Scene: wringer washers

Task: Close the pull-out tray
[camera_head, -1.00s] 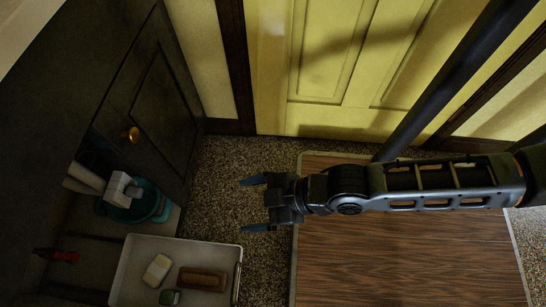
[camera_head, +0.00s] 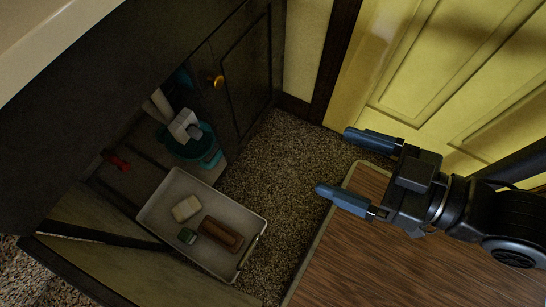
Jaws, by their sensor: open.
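The pull-out tray (camera_head: 158,201) is a shallow whitish tray standing out from the low dark cabinet at the lower left. It holds a pale block (camera_head: 187,208), a brown block (camera_head: 222,234) and a small green item (camera_head: 187,236). A handle bar (camera_head: 252,250) runs along its outer right edge. My gripper (camera_head: 333,164) is open and empty, up and to the right of the tray, with a clear gap between them. Its two blue fingers point left toward the cabinet.
The dark cabinet door with a brass knob (camera_head: 216,82) is beside the opening. A teal bucket (camera_head: 208,158) with grey blocks on it stands inside. A red-handled item (camera_head: 117,160) lies left. Speckled floor (camera_head: 262,180) is free between tray and gripper. A wood-patterned panel (camera_head: 365,265) lies below the arm.

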